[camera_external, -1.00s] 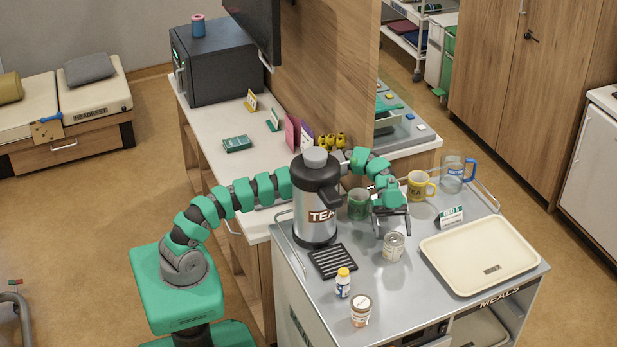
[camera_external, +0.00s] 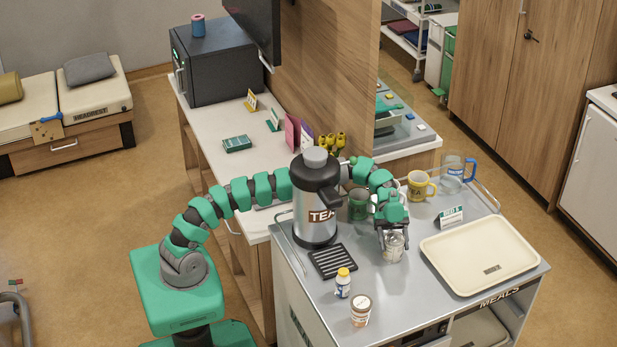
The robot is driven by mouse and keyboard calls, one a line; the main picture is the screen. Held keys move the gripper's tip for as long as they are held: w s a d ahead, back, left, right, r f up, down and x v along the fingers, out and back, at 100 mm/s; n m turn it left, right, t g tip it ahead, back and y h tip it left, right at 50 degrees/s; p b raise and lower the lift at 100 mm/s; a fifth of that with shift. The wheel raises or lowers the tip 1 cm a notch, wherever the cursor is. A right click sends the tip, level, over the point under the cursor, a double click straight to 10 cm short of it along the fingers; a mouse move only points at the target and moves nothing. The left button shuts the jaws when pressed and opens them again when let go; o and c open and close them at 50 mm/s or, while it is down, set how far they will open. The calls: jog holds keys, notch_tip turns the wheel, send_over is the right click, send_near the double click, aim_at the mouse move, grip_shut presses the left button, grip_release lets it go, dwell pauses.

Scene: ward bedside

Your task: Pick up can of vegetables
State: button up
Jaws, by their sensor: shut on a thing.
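The can of vegetables (camera_external: 393,249) is a small silver can with a pale label. It stands upright on the grey top of the meal cart (camera_external: 410,283), left of the cream tray. My gripper (camera_external: 393,234) is above it, pointing down, with its fingers on either side of the can's upper part. The gripper is shut on the can and hides part of its top. I see no gap between the can and the cart top.
A tea flask (camera_external: 316,205) stands left of the gripper, with a green mug (camera_external: 358,205) behind. A yellow mug (camera_external: 417,186) and water jug (camera_external: 452,175) are at the back. A tray (camera_external: 480,252) lies right. A yellow-capped bottle (camera_external: 343,284) and a jar (camera_external: 361,311) stand in front.

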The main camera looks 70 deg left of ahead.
notch_tip(320, 180, up, 10)
jog(key=p, duration=0.5)
